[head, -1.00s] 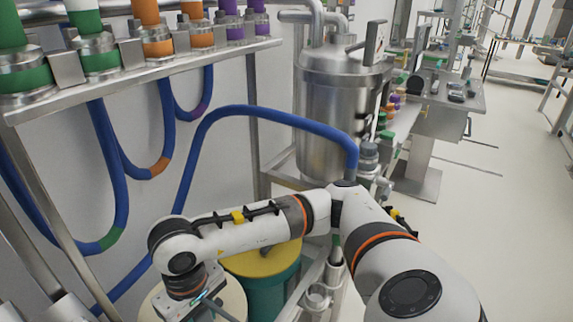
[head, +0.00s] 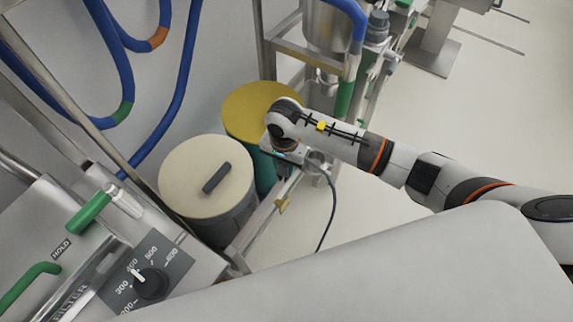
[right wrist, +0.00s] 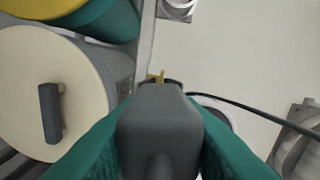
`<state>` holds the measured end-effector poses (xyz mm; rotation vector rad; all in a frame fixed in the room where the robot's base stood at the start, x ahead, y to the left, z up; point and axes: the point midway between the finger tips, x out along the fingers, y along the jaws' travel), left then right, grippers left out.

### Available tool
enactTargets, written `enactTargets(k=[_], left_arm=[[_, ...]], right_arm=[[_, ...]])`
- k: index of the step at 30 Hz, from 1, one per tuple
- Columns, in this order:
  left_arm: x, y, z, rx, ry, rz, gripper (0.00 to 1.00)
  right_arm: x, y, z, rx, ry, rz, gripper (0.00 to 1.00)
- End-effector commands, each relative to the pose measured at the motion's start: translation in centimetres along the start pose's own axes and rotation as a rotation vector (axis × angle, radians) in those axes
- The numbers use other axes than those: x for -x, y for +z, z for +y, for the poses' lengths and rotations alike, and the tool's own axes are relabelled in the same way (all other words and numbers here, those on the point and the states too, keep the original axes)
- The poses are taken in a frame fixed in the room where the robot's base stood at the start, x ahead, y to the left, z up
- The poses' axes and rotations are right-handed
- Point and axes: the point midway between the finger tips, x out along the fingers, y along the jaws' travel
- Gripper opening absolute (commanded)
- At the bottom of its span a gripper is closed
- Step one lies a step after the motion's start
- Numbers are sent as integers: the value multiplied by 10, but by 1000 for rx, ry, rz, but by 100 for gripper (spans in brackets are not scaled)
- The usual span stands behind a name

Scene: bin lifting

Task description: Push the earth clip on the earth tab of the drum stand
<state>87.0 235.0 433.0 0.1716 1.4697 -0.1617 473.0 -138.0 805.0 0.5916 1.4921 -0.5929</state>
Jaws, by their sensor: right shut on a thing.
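My right gripper (right wrist: 160,140) has green fingers, shut on the dark grey earth clip (right wrist: 158,125), which fills the middle of the right wrist view. In the head view the hand (head: 284,152) is over the drum stand, and its fingers and the clip are hidden. The drum stand (head: 250,232) is a metal frame beside the drums. A small brass earth tab (head: 282,205) stands on its rail. In the right wrist view the tab (right wrist: 157,77) shows just beyond the clip's front end. I cannot tell whether they touch. My left gripper is not in view.
A cream-lidded drum (head: 190,185) with a dark handle and a yellow-lidded green drum (head: 250,105) stand left of the rail. A black cable (head: 331,210) hangs to the floor. A control panel (head: 172,262) is at lower left. Open floor lies to the right.

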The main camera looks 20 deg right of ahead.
Motion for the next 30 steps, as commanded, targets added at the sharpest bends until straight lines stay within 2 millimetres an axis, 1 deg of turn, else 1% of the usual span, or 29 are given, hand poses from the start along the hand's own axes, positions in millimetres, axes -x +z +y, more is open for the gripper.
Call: enactTargets(k=[1,3,6,8,17,29,30], left_arm=[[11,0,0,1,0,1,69],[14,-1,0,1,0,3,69],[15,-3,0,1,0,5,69],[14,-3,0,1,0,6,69],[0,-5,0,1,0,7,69],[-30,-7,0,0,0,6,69],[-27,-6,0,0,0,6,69]], right_arm=[[-12,-7,-1,-53,-5,9,0],[-26,-9,-1,-106,-1,5,0],[-39,-12,-3,-144,1,1,0],[-44,-12,-3,-154,2,0,0],[-61,-12,-3,-153,2,-1,0],[-101,-12,-3,-153,2,-1,0],[-98,-11,-3,-152,3,-2,0]])
